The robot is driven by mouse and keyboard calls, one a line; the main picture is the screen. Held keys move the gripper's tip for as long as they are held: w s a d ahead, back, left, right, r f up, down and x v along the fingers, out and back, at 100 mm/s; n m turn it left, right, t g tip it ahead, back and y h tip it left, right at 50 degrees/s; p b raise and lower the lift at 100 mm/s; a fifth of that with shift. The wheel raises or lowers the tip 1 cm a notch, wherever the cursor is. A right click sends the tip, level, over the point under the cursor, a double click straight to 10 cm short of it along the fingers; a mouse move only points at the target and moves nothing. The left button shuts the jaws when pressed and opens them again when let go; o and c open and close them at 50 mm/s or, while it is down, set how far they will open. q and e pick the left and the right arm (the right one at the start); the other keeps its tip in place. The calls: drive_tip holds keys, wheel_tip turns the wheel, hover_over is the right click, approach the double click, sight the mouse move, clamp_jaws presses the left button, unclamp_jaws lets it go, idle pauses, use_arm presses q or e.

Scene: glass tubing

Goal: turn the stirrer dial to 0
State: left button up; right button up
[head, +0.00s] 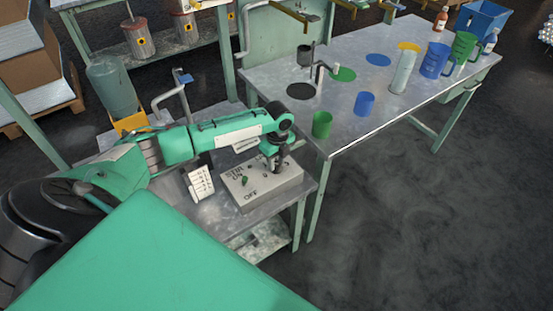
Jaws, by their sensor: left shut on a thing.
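A grey control box (258,198) sits on the small metal bench at the centre. Its top has dark lettering, including "OFF" near the front, and a small green switch (245,181) on the left part. My left gripper (275,168) points down onto the back right part of the box top. It is shut on the stirrer dial, which is mostly hidden by the fingers. I cannot read the dial's setting from here. My right gripper is not in view.
A white card with markings (199,183) stands left of the box. A long metal table (330,150) to the right holds a green cup (322,124), a blue cup (364,103), a clear cylinder (403,71) and jugs. Open floor lies at the lower right.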

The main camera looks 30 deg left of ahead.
use_arm(q)
drive_tip(key=shift+r+n+p, duration=0.25)
drive_tip(key=shift+n+p, duration=0.45)
drive_tip(key=shift+p, duration=0.15)
drive_tip(key=n+p, duration=0.4)
drive_tip(key=p, duration=0.1)
drive_tip(key=n+p, duration=0.2)
drive_tip(key=n, duration=0.1)
drive_tip(key=shift+n, duration=0.3)
drive_tip(key=shift+a+f+n+p, duration=0.1)
drive_tip(key=shift+f+n+p, duration=0.05)
drive_tip(key=shift+n+p, duration=0.95)
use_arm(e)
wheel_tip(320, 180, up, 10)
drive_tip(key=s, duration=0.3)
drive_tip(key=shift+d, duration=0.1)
use_arm(q)
drive_tip(key=o, duration=1)
drive_tip(key=shift+c, duration=0.2)
drive_tip(key=shift+f, duration=0.1)
